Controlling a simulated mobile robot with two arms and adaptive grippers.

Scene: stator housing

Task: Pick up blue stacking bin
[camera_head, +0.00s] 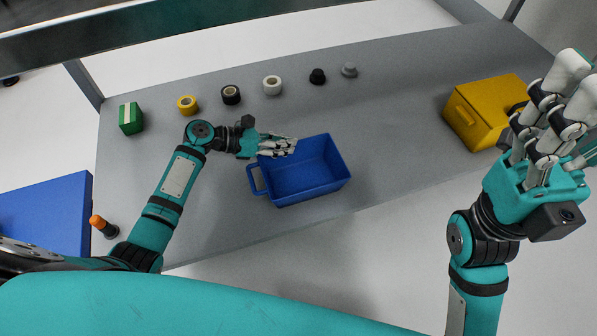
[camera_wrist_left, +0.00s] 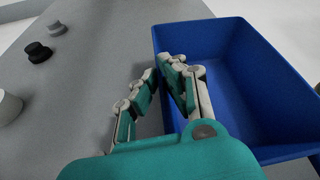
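The blue stacking bin (camera_head: 312,178) sits upright on the grey table, with its open top up and a handle loop on its left side. My left gripper (camera_head: 290,147) is at the bin's back-left rim. In the left wrist view, my left gripper's fingers (camera_wrist_left: 163,72) straddle the left wall of the bin (camera_wrist_left: 245,70), one set outside and one over the inside. A gap shows between them; firm contact with the wall cannot be seen. The bin is empty. My right gripper (camera_head: 562,88) is raised at the right, fingers spread and empty, partly in front of a yellow bin.
The yellow bin (camera_head: 480,108) stands at the table's right end. Several small rolls and knobs, such as a white roll (camera_head: 272,85), line the back. A green box (camera_head: 131,118) is far left. An orange-topped item (camera_head: 103,226) stands near a blue surface (camera_head: 50,212).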

